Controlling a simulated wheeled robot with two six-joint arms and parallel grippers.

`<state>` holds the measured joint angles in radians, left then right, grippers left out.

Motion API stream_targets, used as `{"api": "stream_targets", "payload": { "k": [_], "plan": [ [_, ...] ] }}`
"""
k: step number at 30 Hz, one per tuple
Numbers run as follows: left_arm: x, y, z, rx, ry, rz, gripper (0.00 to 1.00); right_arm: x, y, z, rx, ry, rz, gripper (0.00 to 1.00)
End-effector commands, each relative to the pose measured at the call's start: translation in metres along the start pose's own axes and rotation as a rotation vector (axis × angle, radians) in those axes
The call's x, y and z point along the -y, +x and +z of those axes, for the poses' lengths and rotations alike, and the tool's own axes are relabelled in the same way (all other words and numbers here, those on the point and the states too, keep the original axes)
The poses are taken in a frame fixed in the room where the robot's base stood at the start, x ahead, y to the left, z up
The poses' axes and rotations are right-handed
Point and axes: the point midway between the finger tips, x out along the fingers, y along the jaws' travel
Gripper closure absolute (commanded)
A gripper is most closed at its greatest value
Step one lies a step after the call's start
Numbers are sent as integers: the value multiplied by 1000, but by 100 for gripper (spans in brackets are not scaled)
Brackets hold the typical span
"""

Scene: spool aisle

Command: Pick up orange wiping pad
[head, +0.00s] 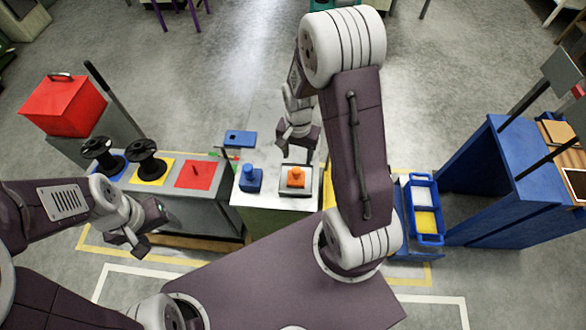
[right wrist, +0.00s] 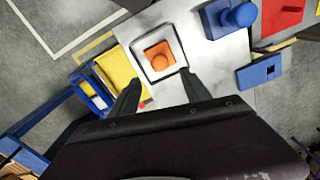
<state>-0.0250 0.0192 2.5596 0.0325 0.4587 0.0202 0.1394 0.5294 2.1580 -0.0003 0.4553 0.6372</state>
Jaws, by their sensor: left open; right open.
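The orange wiping pad (head: 295,177) has a round knob on top and sits on a white square with a dark border on the light table (head: 270,201). It also shows in the right wrist view (right wrist: 159,55), beyond my fingertips and roughly between their lines. My right gripper (head: 296,158) is open and empty, above and just behind the pad in the head view; its fingers also show in the right wrist view (right wrist: 160,80). My left gripper (head: 142,245) is open and empty at the left, away from the pad, low in front of the grey bench.
A blue knobbed block (head: 250,179) stands left of the pad, with a blue plate (head: 240,138) behind it. Black spools (head: 147,160) and a red square (head: 195,174) are on the left bench (head: 225,195). A blue bin (head: 426,240) stands at the right.

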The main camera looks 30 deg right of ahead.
Motion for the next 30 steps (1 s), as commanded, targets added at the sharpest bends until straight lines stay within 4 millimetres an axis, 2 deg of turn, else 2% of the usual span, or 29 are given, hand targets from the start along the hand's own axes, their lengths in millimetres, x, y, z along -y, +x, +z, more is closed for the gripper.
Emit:
{"api": "stream_targets", "payload": {
  "k": [7,14,21,24,29,30],
  "plan": [
    [0,-1,0,1,0,0,34,0,32,1,4,0,3,44],
    [0,-3,0,0,0,0,34,1,44,1,1,-2,0,44],
    [0,-9,-1,0,0,0,34,2,85,3,2,-2,1,44],
    [0,-9,-1,0,0,0,34,3,92,2,0,-2,0,44],
    [0,-8,-1,0,0,0,34,3,92,2,-2,-2,-1,44],
    [0,-8,-1,0,0,0,34,3,92,2,-1,-2,-1,47]
  ]
}}
